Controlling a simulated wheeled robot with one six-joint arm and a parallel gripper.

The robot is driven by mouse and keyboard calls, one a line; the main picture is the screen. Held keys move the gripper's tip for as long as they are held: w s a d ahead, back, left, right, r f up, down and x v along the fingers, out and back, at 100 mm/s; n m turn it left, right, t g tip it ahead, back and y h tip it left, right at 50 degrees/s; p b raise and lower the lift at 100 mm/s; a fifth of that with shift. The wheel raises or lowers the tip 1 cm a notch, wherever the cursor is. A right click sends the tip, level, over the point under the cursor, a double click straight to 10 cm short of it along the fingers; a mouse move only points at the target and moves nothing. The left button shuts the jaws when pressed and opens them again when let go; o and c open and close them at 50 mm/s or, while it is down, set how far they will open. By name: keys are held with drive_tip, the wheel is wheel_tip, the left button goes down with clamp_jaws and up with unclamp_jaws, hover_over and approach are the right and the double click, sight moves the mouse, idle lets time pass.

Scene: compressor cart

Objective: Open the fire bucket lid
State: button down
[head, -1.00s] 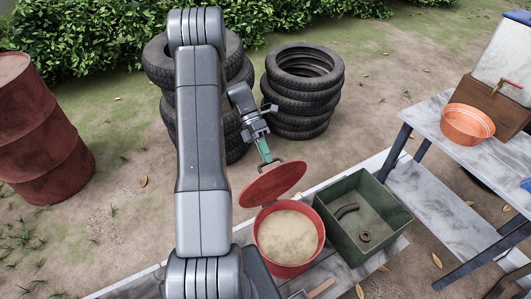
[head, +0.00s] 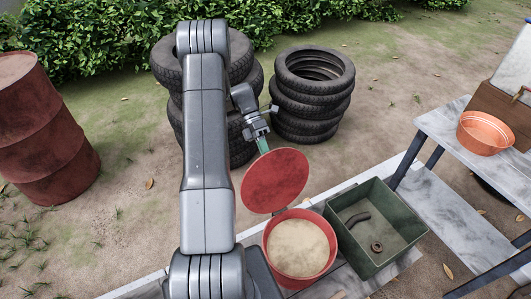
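The red fire bucket (head: 268,252) stands on planks near the bottom centre of the head view, its mouth uncovered and pale sand (head: 300,247) showing inside. Its round red lid (head: 275,181) is raised steeply at the far side of the bucket, its flat face turned towards me. My gripper (head: 261,138) is just behind the lid's upper edge, at a green piece (head: 262,146). The lid hides the fingertips' lower surroundings and the lid handle, so I cannot see whether the fingers are closed on it.
A green open box (head: 386,252) with a curved dark piece and a ring stands right of the bucket. Tyre stacks (head: 313,95) stand behind. A rusty red drum (head: 45,135) is at left. A grey table (head: 455,127) at right holds an orange basin (head: 485,134).

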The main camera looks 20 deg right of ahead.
drive_tip(key=shift+a+f, duration=0.1)
drive_tip(key=shift+f, duration=0.35)
drive_tip(key=c, duration=1.6)
unclamp_jaws()
drive_tip(key=shift+w, duration=0.1)
drive_tip(key=shift+c, duration=0.2)
drive_tip(key=shift+o, duration=0.7)
drive_tip(key=shift+w+f, duration=0.1)
drive_tip(key=shift+w, duration=0.1)
drive_tip(key=shift+r, duration=0.2)
drive_tip(key=b+v, duration=0.2)
drive_tip(key=v, duration=1.1)
drive_tip(key=shift+w+r, duration=0.25)
drive_tip(key=shift+s, duration=0.15)
drive_tip(key=p+x, duration=0.2)
drive_tip(key=x, duration=1.1)
drive_tip(key=shift+s+f, duration=0.15)
drive_tip(key=shift+s, duration=0.05)
